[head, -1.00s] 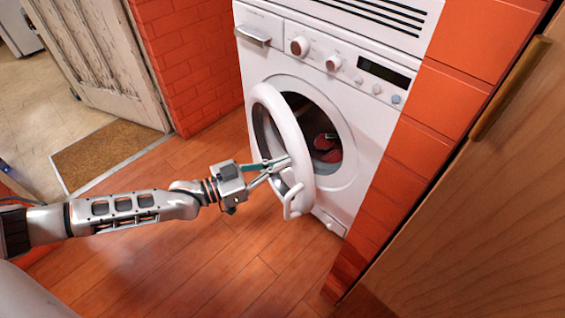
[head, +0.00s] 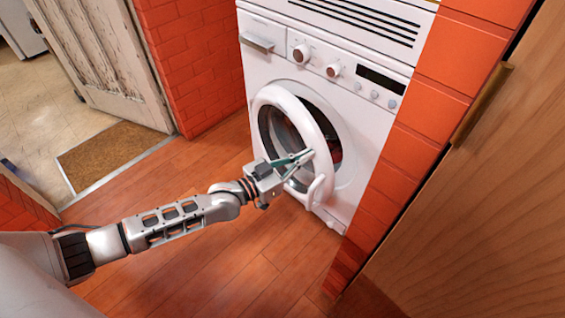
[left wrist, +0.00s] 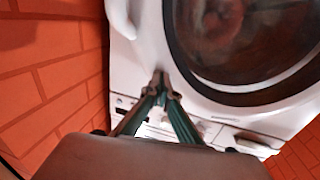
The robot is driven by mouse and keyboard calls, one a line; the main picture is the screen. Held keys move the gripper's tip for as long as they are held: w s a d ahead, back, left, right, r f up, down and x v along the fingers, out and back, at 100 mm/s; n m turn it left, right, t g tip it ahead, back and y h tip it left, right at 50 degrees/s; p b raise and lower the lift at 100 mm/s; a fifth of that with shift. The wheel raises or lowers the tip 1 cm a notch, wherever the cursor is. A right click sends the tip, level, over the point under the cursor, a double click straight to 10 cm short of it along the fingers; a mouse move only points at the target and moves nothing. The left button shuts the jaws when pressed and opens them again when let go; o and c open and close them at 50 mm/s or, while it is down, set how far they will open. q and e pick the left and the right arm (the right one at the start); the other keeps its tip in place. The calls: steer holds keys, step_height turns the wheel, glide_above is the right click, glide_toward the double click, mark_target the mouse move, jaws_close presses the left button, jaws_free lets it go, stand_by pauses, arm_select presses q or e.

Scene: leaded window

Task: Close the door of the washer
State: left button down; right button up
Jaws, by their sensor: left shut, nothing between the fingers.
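The white washer (head: 375,118) stands in a brick recess. Its round door (head: 310,116), a white ring with dark glass, is partly open, swung out in front of the drum opening. The door's handle (head: 318,192) is on its lower right edge. My left gripper (head: 308,156) is shut with nothing in it. Its fingertips are at the outer face of the door ring, near the handle, and look in contact. In the left wrist view the closed fingertips (left wrist: 161,80) lie against the white rim below the dark glass (left wrist: 240,45). My right gripper is not in view.
A reddish item shows in the drum. An orange brick wall (head: 190,60) stands left of the washer, and a wooden cabinet door (head: 470,220) with a long handle is at right. The wooden floor (head: 200,270) before the washer is clear. A brown mat (head: 110,155) lies at left.

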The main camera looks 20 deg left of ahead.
mark_target(325, 147)
arm_select(q)
steer(key=shift+n+t+y, duration=0.5)
steer(key=shift+n+y, duration=0.1)
steer(key=shift+y, duration=0.2)
steer(key=w+d, duration=0.2)
steer(key=w, duration=0.1)
steer(key=w+d, duration=0.2)
steer(key=shift+w+f, duration=0.15)
steer(key=shift+f, duration=0.2)
steer(key=shift+w+d+r, duration=0.25)
steer(key=shift+w+d, duration=0.15)
steer(key=shift+w, duration=0.3)
steer(key=shift+w+r, duration=0.1)
steer(key=shift+r, duration=0.15)
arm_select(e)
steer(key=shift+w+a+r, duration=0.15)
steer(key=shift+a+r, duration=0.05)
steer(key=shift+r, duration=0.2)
